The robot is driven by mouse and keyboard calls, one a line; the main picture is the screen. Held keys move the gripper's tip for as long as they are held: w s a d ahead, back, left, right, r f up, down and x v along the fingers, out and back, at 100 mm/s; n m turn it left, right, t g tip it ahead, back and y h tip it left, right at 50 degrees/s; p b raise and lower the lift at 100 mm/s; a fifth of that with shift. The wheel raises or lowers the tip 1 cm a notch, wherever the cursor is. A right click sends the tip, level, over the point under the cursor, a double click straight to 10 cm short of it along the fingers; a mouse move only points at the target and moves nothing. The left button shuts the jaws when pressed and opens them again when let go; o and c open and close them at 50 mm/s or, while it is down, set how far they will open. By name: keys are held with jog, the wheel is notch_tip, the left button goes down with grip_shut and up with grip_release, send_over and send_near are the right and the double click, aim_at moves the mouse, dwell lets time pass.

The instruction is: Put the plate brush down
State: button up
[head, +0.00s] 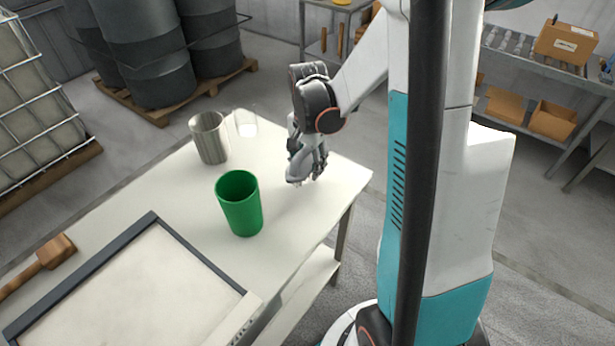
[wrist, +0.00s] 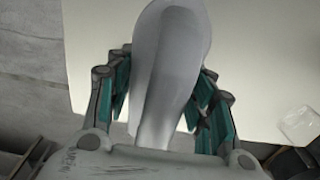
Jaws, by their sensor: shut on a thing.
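The plate brush (head: 296,174) is a light grey thing with a broad, rounded end. My gripper (head: 307,160) is shut on it, over the right end of the white table (head: 310,212). In the wrist view the brush (wrist: 172,45) lies between the two fingers of my gripper (wrist: 164,95), its broad end pointing away and its narrow part close to the palm. I cannot tell whether the brush touches the tabletop. The fingers hide part of it in the head view.
A green cup (head: 240,205), a steel cup (head: 209,138) and a clear container (head: 245,122) stand left of my gripper. A dark-framed panel (head: 130,290) and a wooden mallet (head: 42,262) lie at the near left. The table around the brush is bare.

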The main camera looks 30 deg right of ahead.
aim_at(307, 147)
jog(key=shift+f+b, duration=0.8)
jog(key=shift+f, duration=1.35)
jog(key=shift+f, duration=0.15)
jog(key=o, duration=1.1)
notch_tip(307, 147, up, 12)
jog(key=p, duration=0.4)
jog(key=shift+r, duration=0.2)
